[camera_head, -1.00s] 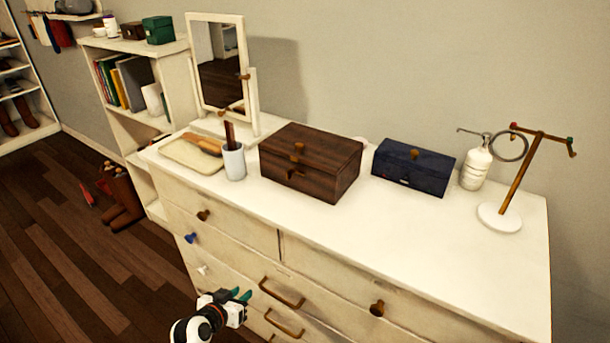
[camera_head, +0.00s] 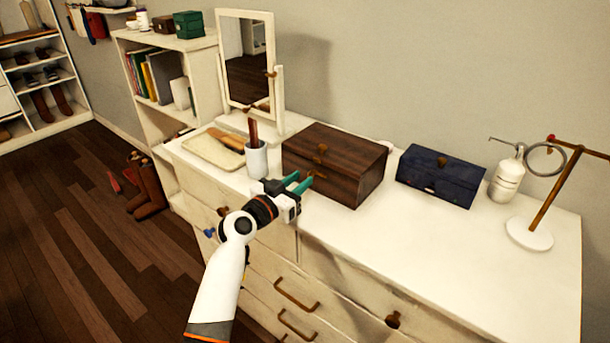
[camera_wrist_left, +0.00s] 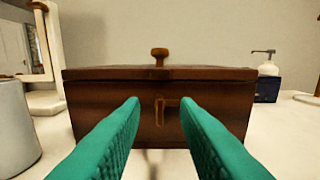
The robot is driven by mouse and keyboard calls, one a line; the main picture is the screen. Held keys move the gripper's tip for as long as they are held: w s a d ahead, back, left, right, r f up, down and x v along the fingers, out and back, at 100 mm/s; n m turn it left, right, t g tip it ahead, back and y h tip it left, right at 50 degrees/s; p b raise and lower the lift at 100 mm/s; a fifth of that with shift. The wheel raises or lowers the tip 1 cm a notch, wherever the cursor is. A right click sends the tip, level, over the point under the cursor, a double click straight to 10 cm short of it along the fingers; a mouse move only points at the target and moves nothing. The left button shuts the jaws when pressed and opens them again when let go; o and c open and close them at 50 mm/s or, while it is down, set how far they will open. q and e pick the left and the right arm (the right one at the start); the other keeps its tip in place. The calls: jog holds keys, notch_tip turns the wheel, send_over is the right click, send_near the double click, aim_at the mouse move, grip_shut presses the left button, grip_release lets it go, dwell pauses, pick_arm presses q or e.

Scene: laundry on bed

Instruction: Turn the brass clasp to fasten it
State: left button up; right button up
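The brown wooden box (camera_head: 345,175) stands on the dresser top with its lid down. In the left wrist view the box front (camera_wrist_left: 90,105) faces me. My left gripper (camera_head: 297,182) is in front of the box. Its two green fingers (camera_wrist_left: 160,105) are open and empty, one on each side of the clasp. Contact cannot be told. My right gripper is out of view.
A white cup (camera_head: 257,160) with a brush stands left of the box, close to my left gripper. A mirror (camera_head: 248,60) and tray (camera_head: 200,148) are further left. A dark blue box (camera_head: 440,177), a dispenser (camera_head: 507,180) and a stand (camera_head: 530,233) are right. The front-right top is clear.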

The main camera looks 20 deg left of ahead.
aim_at(312, 175)
pick_arm(q)
jog(key=shift+x, duration=1.4)
jog(key=shift+c, duration=0.6)
grip_shut()
